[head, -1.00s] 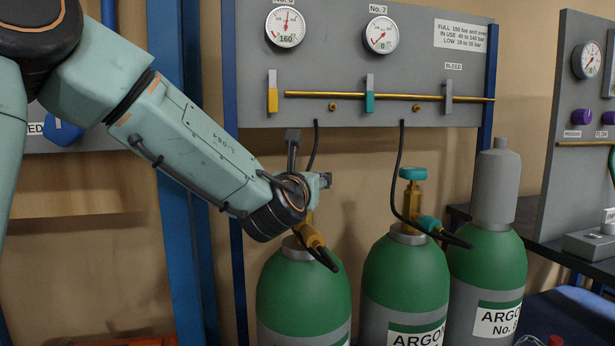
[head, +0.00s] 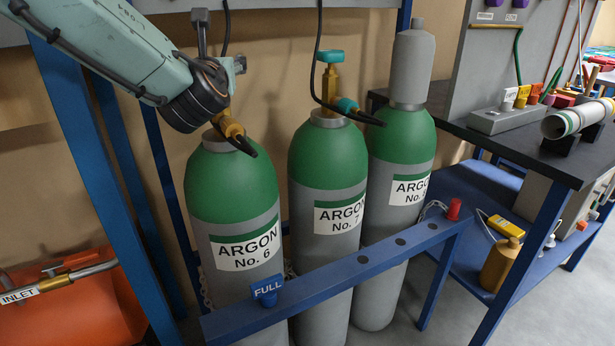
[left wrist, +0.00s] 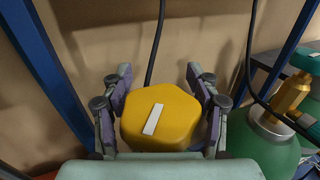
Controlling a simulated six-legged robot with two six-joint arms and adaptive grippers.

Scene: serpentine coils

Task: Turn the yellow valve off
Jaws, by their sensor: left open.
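The yellow valve knob (left wrist: 160,120) is a rounded, lobed handwheel with a white stripe on its top, in the left wrist view. My left gripper (left wrist: 158,82) is open, with one finger on each side of the knob. I cannot tell whether the fingers touch it. In the head view my left gripper (head: 230,72) is at the top of the green and grey bottle labelled Argon No. 6 (head: 235,185), and hides the knob there. Part of the bottle's brass valve body (head: 229,125) shows below the gripper. My right gripper is not in view.
Bottle Argon No. 7 (head: 327,170) with a teal knob (head: 330,56) stands to the right. A capped third bottle (head: 400,150) is beyond it. A blue rail (head: 330,278) with a FULL tag (head: 267,290) runs in front. Blue posts stand at the left. Black hoses hang nearby.

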